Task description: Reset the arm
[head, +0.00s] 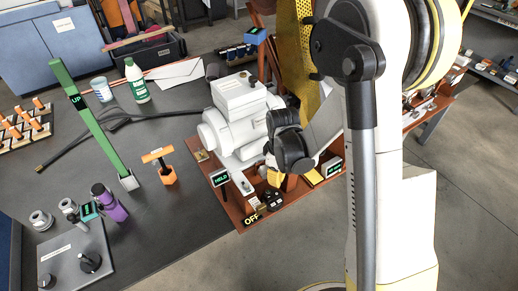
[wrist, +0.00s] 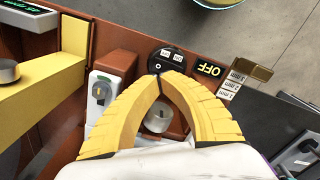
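My gripper (wrist: 158,77) points down over the front of the roaster's red-brown base. In the wrist view its two yellow ribbed fingers curve inward and their tips meet, with nothing seen held between them. The tips are beside a black round switch (wrist: 166,57) marked with small labels; contact cannot be told. A silver knob (wrist: 158,118) shows through the gap between the fingers. In the head view the white sample roaster (head: 238,112) stands just left of my arm, and the black gripper body (head: 290,148) hides part of its right side.
An OFF sign (head: 251,219) and a HELD sign (head: 220,177) are on the base. A tall green lever (head: 88,117) marked UP, an orange-handled piece (head: 163,168), a purple item (head: 112,205) and a grey knob panel (head: 72,262) stand left.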

